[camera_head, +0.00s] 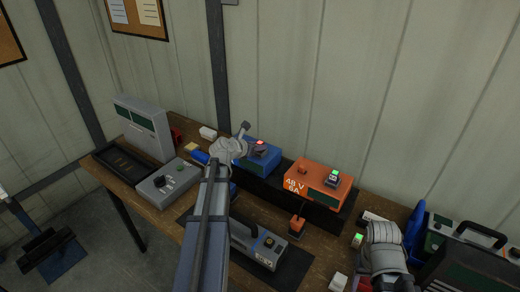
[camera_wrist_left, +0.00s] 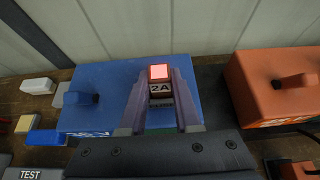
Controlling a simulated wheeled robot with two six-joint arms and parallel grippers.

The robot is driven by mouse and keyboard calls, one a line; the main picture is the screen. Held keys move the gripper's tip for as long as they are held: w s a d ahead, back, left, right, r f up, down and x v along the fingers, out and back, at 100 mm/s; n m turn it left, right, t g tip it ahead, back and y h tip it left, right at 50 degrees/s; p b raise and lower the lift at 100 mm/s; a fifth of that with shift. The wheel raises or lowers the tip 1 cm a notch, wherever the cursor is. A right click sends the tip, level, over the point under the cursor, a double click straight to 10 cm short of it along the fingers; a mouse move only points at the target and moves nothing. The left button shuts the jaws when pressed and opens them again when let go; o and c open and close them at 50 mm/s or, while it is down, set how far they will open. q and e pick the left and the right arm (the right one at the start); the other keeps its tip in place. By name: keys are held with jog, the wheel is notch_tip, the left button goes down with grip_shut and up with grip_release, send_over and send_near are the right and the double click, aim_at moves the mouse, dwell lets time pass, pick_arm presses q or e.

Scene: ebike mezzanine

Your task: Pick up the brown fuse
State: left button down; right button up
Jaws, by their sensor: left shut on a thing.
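My left gripper (camera_wrist_left: 160,88) is shut on a small block with a red-lit top and a "2A" label, which I take to be the brown fuse (camera_wrist_left: 159,73). In the head view the fuse (camera_head: 259,149) looks dark reddish-brown, at the blue charger box (camera_head: 268,164). The blue box also shows behind the fingers in the left wrist view (camera_wrist_left: 110,80). Whether the fuse still touches the box cannot be told. My right gripper (camera_head: 384,262) is at the lower right of the head view; its fingers are not clear.
A grey switch box (camera_head: 168,184), a black tray (camera_head: 120,160) and small white blocks share the wooden table. The wall is close behind.

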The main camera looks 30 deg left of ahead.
pick_arm(q)
jog(key=shift+r, duration=0.15)
notch_tip(320, 180, up, 10)
jog(key=p, duration=1)
